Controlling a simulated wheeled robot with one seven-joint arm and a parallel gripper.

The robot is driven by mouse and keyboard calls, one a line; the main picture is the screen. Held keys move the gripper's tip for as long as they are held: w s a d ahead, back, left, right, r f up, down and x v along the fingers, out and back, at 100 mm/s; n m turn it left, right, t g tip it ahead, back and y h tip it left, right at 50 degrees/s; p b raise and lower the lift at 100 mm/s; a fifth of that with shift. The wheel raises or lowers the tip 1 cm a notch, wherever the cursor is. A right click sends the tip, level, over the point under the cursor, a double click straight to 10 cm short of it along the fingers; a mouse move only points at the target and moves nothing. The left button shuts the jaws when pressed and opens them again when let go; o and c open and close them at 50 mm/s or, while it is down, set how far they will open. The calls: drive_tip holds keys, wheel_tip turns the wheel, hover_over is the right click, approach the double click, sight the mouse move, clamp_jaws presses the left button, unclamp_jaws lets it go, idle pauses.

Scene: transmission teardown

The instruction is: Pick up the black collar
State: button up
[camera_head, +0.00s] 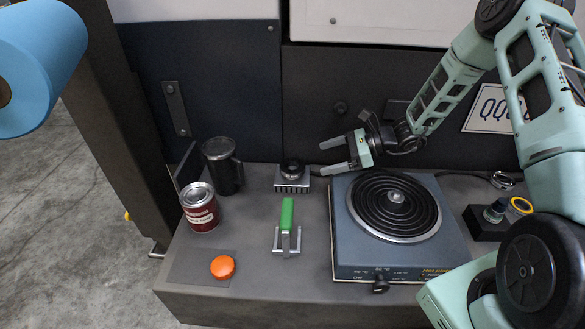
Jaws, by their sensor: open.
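A small black ring-shaped part, which looks like the black collar (292,168), sits on a ribbed metal block (293,187) at the back of the bench. My gripper (324,157) is open and empty. The gripper's height above the bench is hard to tell from this view.
A hot plate (344,241) with a black coil stands right of the block. A green-handled tool (287,213) rests on a metal holder in front. A black mug (223,170), a red can (200,212) and an orange disc (222,267) stand left. Bare bench (254,235) lies between.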

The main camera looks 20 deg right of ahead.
sight(301, 166)
drive_tip(key=x, duration=0.8)
drive_tip(key=shift+s+a, duration=0.1)
drive_tip(key=shift+a, duration=0.25)
drive_tip(key=c, duration=1.4)
